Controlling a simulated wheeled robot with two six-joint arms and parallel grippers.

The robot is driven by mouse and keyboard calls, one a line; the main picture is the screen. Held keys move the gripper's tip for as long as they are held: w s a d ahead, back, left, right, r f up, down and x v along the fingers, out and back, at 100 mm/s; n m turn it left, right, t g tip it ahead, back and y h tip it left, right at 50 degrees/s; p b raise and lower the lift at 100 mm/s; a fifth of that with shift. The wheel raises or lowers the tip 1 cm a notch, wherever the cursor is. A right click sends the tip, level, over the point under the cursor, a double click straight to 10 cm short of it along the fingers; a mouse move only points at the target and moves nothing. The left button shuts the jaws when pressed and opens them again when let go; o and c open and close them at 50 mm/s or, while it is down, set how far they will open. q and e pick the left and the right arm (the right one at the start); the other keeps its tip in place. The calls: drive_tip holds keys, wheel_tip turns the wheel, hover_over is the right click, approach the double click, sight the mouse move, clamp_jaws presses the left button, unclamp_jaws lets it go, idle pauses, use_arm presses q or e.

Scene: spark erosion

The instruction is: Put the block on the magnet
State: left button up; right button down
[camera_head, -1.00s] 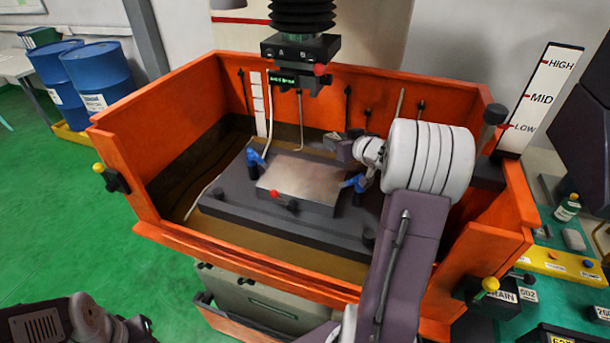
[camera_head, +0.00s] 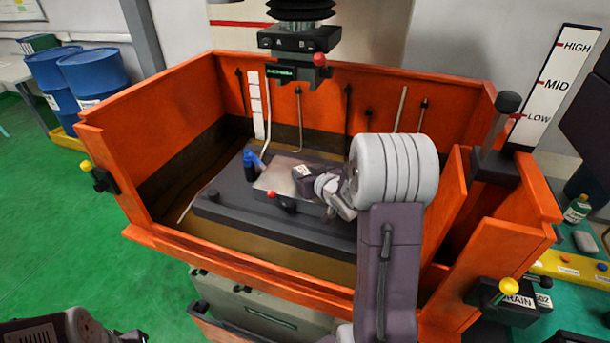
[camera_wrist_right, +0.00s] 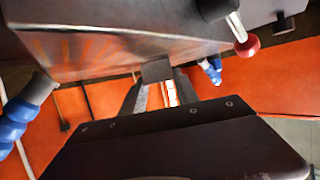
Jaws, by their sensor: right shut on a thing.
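The magnet (camera_head: 272,180) is a silver-topped slab with a red-knobbed lever, on a dark bed inside the orange tank. It also fills the top of the right wrist view (camera_wrist_right: 100,45). My right gripper (camera_head: 312,178) is over the magnet's right part, shut on the small dark grey block (camera_head: 303,171). In the right wrist view the block (camera_wrist_right: 157,70) shows between the fingertips, close to the magnet. I cannot tell whether block and magnet touch. My left arm shows only at the lower left edge; its gripper's jaws cannot be made out.
Orange tank walls (camera_head: 160,140) surround the work area. A black machine head (camera_head: 295,65) hangs above the back of the magnet. A blue nozzle (camera_head: 252,160) stands at the magnet's left back corner.

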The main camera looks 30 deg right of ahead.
drive_tip(key=shift+f, duration=0.1)
drive_tip(key=c, duration=0.9)
unclamp_jaws()
